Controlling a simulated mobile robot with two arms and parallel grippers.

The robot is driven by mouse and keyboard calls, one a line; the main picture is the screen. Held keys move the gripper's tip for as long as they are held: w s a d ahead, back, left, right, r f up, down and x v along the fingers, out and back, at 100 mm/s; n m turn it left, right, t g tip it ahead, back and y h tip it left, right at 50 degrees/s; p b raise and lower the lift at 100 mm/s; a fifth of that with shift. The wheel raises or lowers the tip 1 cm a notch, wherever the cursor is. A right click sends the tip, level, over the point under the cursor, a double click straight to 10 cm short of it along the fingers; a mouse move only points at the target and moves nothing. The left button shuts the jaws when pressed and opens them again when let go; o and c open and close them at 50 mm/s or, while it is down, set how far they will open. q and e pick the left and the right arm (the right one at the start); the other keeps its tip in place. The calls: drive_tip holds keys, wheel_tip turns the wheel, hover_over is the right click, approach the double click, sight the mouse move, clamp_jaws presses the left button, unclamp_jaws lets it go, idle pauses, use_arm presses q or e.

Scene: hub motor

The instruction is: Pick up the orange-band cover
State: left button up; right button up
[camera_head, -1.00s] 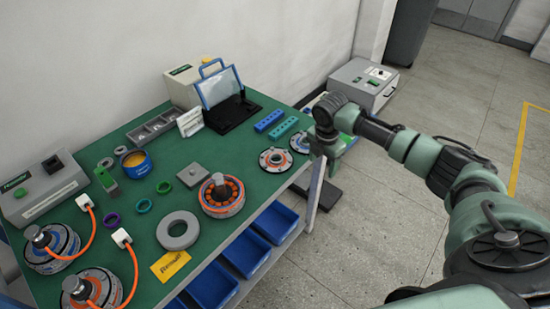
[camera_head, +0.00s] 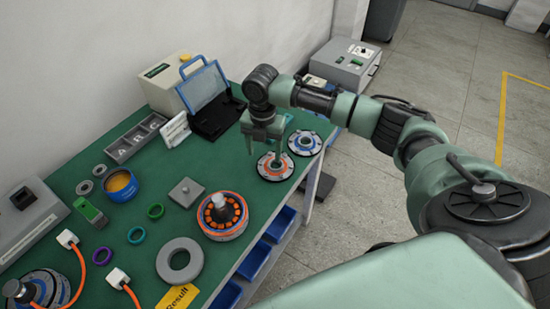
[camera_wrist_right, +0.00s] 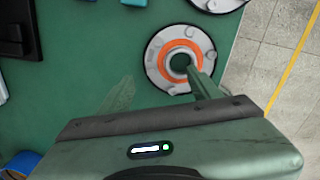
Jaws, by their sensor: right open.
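The orange-band cover (camera_head: 270,174) is a round pale disc with an orange ring around a central hole. It lies flat on the green table near its right edge. In the right wrist view the cover (camera_wrist_right: 158,72) sits just past my fingers. My right gripper (camera_head: 264,150) is open and empty, its fingers pointing down above the cover. In the wrist view one finger of the gripper (camera_wrist_right: 162,90) overlaps the cover's lower right side, and the other is left of the cover. Contact cannot be told. My left gripper is out of view.
A motor with an orange ring (camera_head: 222,216) and a grey ring (camera_head: 180,261) stand nearer. A black stand with a blue-framed panel (camera_head: 203,88) is behind left. The table's edge is close on the right.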

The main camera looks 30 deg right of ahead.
sight(264, 164)
wheel_tip(264, 164, down, 3)
drive_tip(key=shift+w+r+p, duration=0.1)
drive_tip(key=shift+w+p, duration=0.05)
drive_tip(key=shift+p, duration=0.15)
drive_tip(key=shift+w+f, duration=0.1)
drive_tip(key=shift+f, duration=0.65)
drive_tip(key=shift+d, duration=0.1)
drive_tip(key=c, duration=1.3)
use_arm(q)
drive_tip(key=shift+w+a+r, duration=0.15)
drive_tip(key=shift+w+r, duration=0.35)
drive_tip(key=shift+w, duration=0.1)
use_arm(e)
clamp_jaws()
drive_tip(key=shift+r, duration=0.1)
